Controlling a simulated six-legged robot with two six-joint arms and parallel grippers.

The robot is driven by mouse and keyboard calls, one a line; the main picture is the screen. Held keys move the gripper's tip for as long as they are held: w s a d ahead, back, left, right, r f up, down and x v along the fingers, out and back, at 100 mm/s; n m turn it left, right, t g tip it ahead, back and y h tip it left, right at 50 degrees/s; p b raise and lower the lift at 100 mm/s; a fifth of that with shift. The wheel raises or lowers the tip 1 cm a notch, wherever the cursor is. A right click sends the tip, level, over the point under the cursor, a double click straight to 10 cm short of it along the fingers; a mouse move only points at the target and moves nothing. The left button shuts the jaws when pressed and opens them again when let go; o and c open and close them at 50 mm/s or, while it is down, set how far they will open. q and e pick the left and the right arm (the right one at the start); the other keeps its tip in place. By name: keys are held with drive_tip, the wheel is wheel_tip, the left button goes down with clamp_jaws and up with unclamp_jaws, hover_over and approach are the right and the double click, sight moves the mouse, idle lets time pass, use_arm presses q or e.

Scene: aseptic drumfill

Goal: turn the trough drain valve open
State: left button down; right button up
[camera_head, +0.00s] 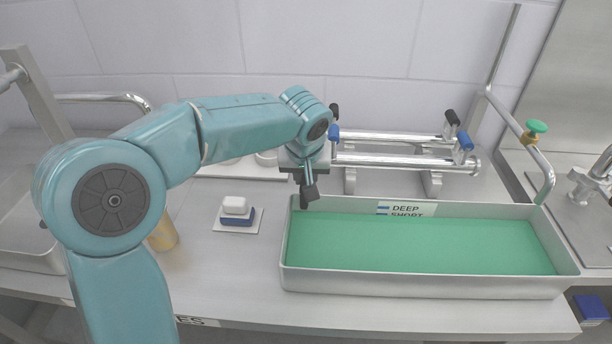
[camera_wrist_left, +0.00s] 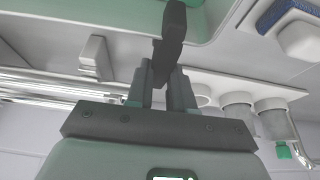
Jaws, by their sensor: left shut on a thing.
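My left gripper (camera_head: 303,178) is above the back left corner of the trough (camera_head: 430,285), which has a green inside. It is shut on a dark grey lever-like piece (camera_head: 309,194). In the left wrist view this dark piece (camera_wrist_left: 174,30) stands out beyond the fingers (camera_wrist_left: 160,88), tilted a little, with the trough rim behind it. I cannot tell whether the piece is joined to the trough or is the drain valve's handle. A green knob (camera_head: 536,127) sits on the bent pipe at the trough's right end. My right gripper is not in view.
Shiny tubes (camera_head: 390,137) with blue and black ends lie on supports behind the trough. A label reading DEEP and SHORT (camera_head: 405,209) stands at its back rim. A white-and-blue block (camera_head: 236,209) lies on a small mat to the left. White cups (camera_wrist_left: 238,115) stand near the gripper.

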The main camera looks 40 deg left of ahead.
use_arm(q)
drive_tip(key=c, duration=1.3)
unclamp_jaws()
drive_tip(key=shift+r, duration=0.1)
drive_tip(key=p+v, duration=0.2)
drive_tip(key=v, duration=1.4)
drive_tip(key=shift+s, duration=0.1)
